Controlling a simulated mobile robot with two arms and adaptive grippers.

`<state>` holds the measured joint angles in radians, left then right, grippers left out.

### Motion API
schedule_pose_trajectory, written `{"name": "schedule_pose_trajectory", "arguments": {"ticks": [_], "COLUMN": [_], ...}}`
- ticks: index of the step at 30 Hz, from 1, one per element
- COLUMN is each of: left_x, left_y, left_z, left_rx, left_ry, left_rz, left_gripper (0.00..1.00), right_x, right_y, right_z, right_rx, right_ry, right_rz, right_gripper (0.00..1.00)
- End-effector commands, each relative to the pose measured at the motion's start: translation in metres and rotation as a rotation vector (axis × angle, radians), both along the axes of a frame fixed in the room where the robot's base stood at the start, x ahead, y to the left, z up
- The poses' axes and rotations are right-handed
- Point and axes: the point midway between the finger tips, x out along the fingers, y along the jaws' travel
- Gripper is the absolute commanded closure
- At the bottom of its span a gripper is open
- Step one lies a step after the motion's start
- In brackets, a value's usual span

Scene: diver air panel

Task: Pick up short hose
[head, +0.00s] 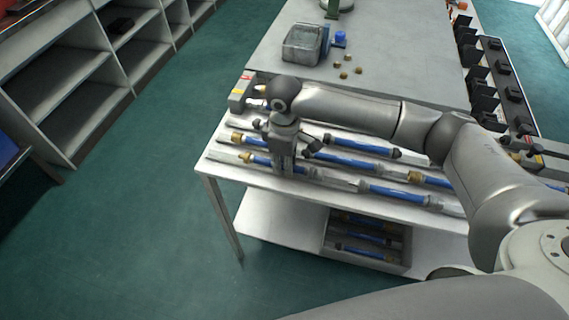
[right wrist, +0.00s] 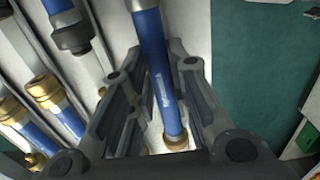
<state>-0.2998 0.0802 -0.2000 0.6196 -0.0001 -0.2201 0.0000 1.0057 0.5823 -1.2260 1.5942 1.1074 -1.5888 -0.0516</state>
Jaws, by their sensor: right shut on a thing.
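A short blue hose (head: 262,161) with a brass end lies along the front edge of the white table, at its left end. My right gripper (head: 284,170) reaches down over it and is shut on it. In the right wrist view the blue hose (right wrist: 160,80) runs between the two dark fingers of the gripper (right wrist: 160,60), with its brass end near the palm. In the head view the fingers hide part of the hose. I cannot tell whether it is lifted off the table. My left gripper is not in view.
Several other blue hoses (head: 350,161) lie in rows on the white table (head: 222,171), close beside the held one. A grey bin (head: 340,257) with more hoses stands on the lower shelf. A clear tray (head: 301,44) and small brass fittings lie behind. Green floor is free at left.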

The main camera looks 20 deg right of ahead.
Motion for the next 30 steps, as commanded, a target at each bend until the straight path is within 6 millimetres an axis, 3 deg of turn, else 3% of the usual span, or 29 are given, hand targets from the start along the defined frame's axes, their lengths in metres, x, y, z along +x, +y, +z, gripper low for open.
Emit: {"name": "schedule_pose_trajectory", "arguments": {"ticks": [5, 14, 21, 30], "left_x": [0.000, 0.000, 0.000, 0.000], "left_y": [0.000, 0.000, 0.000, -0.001], "left_z": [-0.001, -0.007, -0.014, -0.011], "left_rx": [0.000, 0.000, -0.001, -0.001], "left_ry": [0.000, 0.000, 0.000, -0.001], "left_rz": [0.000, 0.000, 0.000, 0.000], "left_gripper": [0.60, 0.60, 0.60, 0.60], "right_x": [0.001, -0.018, -0.036, -0.045], "right_y": [0.000, -0.055, -0.107, -0.132], "right_z": [0.026, 0.087, 0.110, 0.127], "right_rx": [0.002, -0.002, -0.002, -0.001], "right_ry": [-0.005, -0.005, -0.002, -0.001], "right_rz": [0.001, -0.004, -0.005, 0.000], "right_gripper": [1.00, 1.00, 1.00, 1.00]}}
